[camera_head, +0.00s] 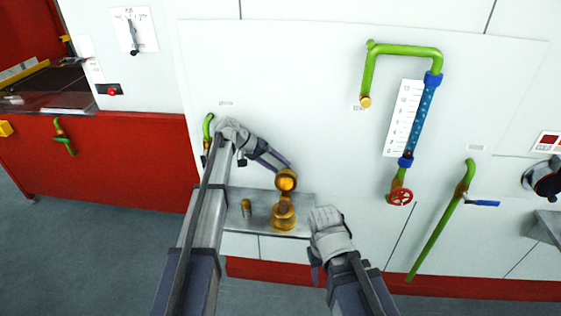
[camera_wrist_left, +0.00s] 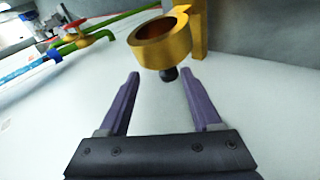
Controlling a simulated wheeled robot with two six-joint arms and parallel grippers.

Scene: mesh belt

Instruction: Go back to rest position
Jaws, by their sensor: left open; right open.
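My left gripper (camera_head: 276,162) points down and right in front of the white panel, just above a brass fitting (camera_head: 285,181) with a round opening. In the left wrist view its two purple fingers (camera_wrist_left: 160,78) are spread wide with nothing between them. The brass ring (camera_wrist_left: 160,42) lies just beyond the fingertips, with a dark knob under it; I cannot tell whether anything touches. My right gripper (camera_head: 316,268) is low, right of the brass fitting, largely hidden by its wrist. It is open, and no held object shows.
Green pipes with a blue tube (camera_head: 421,118) and red valve wheel (camera_head: 401,197) are on the panel to the right. A green pipe with a blue lever (camera_head: 482,203) sits further right.

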